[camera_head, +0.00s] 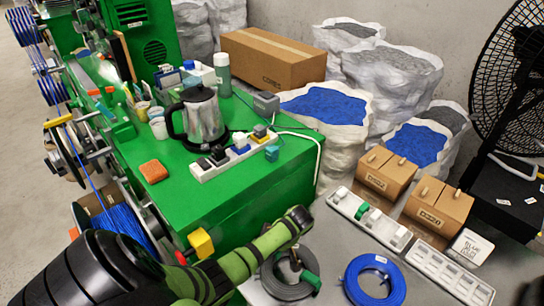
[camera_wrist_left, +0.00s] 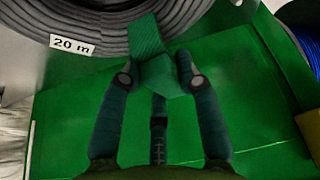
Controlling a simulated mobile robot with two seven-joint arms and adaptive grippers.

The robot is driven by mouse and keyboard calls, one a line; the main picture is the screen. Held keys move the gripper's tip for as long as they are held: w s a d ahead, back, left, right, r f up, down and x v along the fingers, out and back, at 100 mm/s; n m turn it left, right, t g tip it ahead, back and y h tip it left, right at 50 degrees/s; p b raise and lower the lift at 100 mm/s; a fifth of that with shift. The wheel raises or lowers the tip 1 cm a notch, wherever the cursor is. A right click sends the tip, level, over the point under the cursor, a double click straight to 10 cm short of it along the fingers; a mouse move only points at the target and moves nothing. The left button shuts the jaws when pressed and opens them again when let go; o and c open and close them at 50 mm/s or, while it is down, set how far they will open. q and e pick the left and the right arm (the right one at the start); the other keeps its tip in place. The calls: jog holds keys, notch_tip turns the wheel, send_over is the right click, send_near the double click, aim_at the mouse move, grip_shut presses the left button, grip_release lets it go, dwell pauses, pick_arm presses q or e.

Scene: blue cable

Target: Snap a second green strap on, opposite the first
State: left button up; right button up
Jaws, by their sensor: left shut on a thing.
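My left gripper (camera_wrist_left: 158,76) is shut on a green strap (camera_wrist_left: 149,48), seen between its two fingertips in the left wrist view. The strap overlaps the edge of a grey cable coil (camera_wrist_left: 62,24) labelled 20 m; I cannot tell whether it touches. In the head view my left arm reaches over the grey coil (camera_head: 285,288) on the table. A green piece (camera_head: 311,281) shows at that coil's right side; I cannot tell whether it is the held strap. The blue cable coil (camera_head: 375,282) lies to its right. My right gripper is not in view.
A pale rack (camera_head: 392,237) with a green piece (camera_head: 361,211) stands behind the blue coil. Cardboard boxes (camera_head: 437,208) and a white slotted tray (camera_head: 450,275) are at the right. The green bench (camera_head: 245,197) with a kettle (camera_head: 198,118) stands behind my left arm.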

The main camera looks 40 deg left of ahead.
pick_arm(q)
jog(key=shift+f, duration=0.15)
jog(key=shift+f+b, duration=0.35)
jog(key=shift+f, duration=0.05)
jog(key=shift+r+p, duration=0.2)
jog(key=shift+p, duration=0.1)
jog(key=shift+r+p, duration=0.3)
jog(key=shift+p, duration=0.1)
jog(key=shift+r+p, duration=0.15)
jog(key=shift+p, duration=0.15)
jog(key=shift+f, duration=0.2)
dwell(0.4)
jog(key=shift+f+b, duration=0.5)
jog(key=shift+f, duration=0.05)
jog(key=shift+r, duration=0.15)
